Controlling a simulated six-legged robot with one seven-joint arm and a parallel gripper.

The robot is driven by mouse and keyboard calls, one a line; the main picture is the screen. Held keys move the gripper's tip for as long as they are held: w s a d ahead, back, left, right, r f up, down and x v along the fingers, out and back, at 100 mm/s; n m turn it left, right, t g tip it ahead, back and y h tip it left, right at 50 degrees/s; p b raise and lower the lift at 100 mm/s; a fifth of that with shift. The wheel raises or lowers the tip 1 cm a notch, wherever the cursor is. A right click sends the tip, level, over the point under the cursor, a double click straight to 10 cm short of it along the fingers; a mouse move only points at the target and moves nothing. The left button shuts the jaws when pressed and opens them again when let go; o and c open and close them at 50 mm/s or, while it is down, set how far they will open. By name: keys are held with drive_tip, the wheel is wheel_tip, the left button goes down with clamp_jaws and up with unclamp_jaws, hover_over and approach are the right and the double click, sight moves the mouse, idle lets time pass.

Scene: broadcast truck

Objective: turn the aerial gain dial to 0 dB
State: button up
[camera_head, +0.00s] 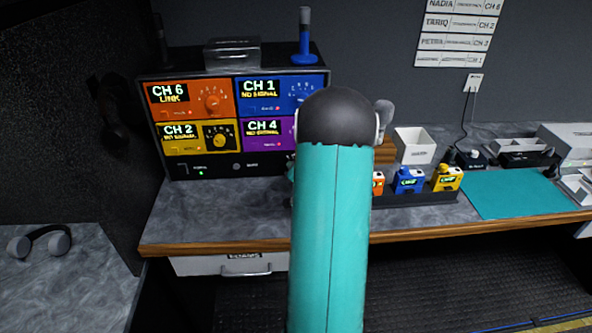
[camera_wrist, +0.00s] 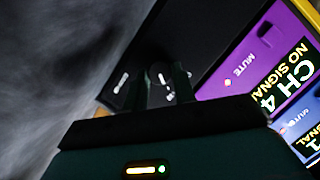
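The receiver rack (camera_head: 185,75) stands on the bench with coloured channel modules above a black bottom strip. In the wrist view a small round black dial (camera_wrist: 160,73) with white marks sits on that strip, beside the purple CH 4 module. I take it for the aerial gain dial; its scale and pointer are too blurred to read. My gripper (camera_wrist: 162,84) is open, one finger to each side of the dial and pointing at it. I cannot tell whether the fingers touch it. In the head view my teal arm hides the gripper and that part of the strip.
The orange CH 6 module (camera_head: 190,98), yellow CH 2 module (camera_head: 195,138) and blue CH 1 module (camera_head: 276,97) are close by. A blue antenna (camera_head: 304,40) stands on the rack. Several coloured packs (camera_head: 408,181) and a white box (camera_head: 414,145) lie right of my arm.

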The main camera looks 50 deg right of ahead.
drive_tip(key=shift+n, duration=0.3)
drive_tip(key=n, duration=0.1)
drive_tip(key=n+g+h, duration=0.1)
drive_tip(key=n+g, duration=0.1)
drive_tip(key=shift+w+a+r+n, duration=0.1)
drive_tip(key=shift+w+a+n, duration=0.15)
drive_tip(key=shift+n, duration=0.15)
drive_tip(key=n+g+h, duration=0.2)
drive_tip(key=n, duration=0.1)
drive_tip(key=shift+w+n, duration=0.1)
drive_tip(key=shift+n, duration=0.2)
idle(0.5)
drive_tip(key=o, duration=1)
drive_tip(key=v, duration=1.4)
drive_tip(key=shift+w+a, duration=0.15)
drive_tip(key=shift+w, duration=0.15)
